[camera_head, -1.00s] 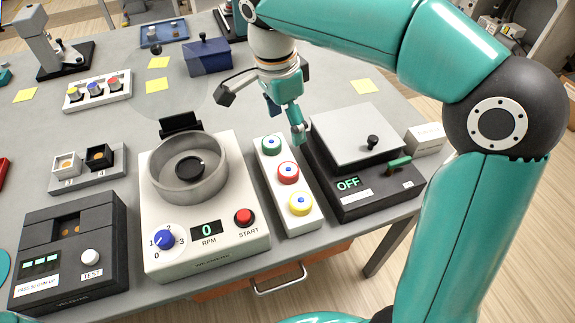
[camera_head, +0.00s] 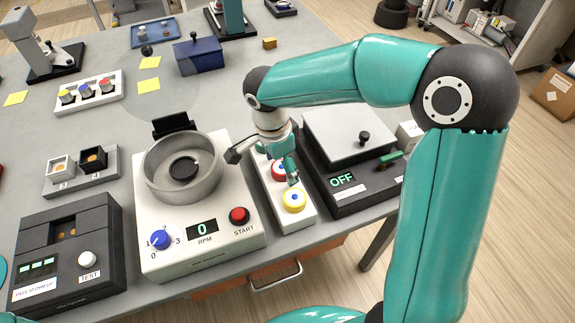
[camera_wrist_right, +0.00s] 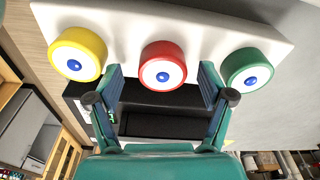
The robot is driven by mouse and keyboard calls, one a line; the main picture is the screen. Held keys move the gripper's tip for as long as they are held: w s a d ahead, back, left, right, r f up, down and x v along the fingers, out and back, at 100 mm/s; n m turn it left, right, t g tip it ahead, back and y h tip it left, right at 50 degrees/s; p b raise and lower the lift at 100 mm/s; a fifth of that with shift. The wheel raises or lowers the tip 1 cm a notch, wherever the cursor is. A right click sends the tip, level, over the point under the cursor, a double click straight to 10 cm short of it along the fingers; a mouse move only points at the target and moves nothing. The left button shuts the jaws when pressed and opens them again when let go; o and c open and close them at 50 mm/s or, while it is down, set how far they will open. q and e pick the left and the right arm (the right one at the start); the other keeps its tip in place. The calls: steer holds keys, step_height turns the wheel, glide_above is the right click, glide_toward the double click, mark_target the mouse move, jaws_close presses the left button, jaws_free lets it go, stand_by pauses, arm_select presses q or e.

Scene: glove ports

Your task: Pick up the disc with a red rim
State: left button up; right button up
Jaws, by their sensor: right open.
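The disc with a red rim (camera_head: 277,171) has a white face and a blue centre. It sits in the middle of a white rack (camera_head: 296,221), between a yellow-rimmed disc (camera_head: 294,200) and a green-rimmed disc mostly hidden by my arm. My right gripper (camera_head: 263,168) is open and empty over the rack and partly covers the red-rimmed disc. In the right wrist view, the red-rimmed disc (camera_wrist_right: 163,62) lies between the lines of my right gripper's two fingers (camera_wrist_right: 162,82), which do not visibly touch it. My left gripper is not in view.
A white machine with a round bowl (camera_head: 182,185) stands close left of the rack. A black device with a grey lid (camera_head: 345,135) reading OFF stands close right. A blue box (camera_head: 199,57) and a white rack of coloured knobs (camera_head: 88,92) stand further back.

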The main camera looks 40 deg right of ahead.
steer(key=shift+f, duration=0.3)
steer(key=c, duration=1.2)
steer(key=shift+c, duration=0.3)
steer(key=shift+r, duration=0.15)
